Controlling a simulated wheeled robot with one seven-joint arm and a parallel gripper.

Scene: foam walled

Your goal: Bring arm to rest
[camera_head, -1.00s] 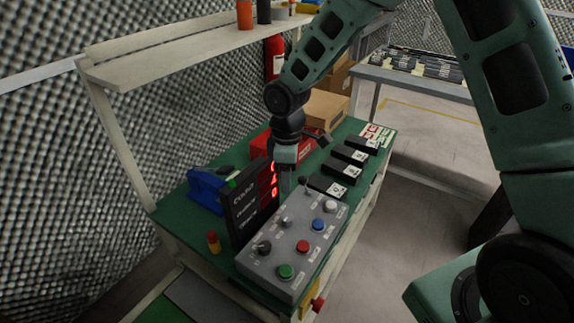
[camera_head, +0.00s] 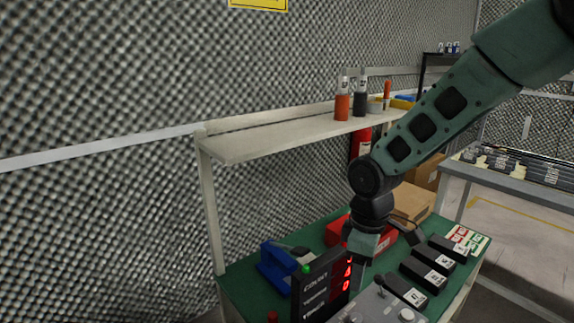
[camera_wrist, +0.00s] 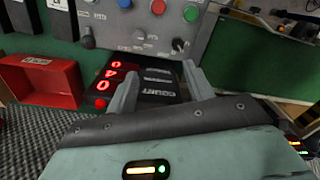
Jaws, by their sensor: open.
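My gripper (camera_head: 361,270) hangs from my green arm over the workbench (camera_head: 240,290), beside a black counter display (camera_head: 322,288) with red lit digits. In the wrist view its two grey fingers (camera_wrist: 160,88) are apart with nothing held between them. The counter display (camera_wrist: 152,82) shows behind and between the fingers there. The grey control box (camera_head: 372,308) stands just in front, cut off by the lower edge of the head view; its buttons and switches show at the top of the wrist view (camera_wrist: 125,38).
A wooden shelf (camera_head: 270,137) with bottles stands above the bench's back edge. A red bin (camera_wrist: 40,82), a blue tool (camera_head: 278,265), cardboard boxes (camera_head: 408,203) and several black blocks (camera_head: 425,273) lie around the gripper. A second table (camera_head: 520,180) stands at right.

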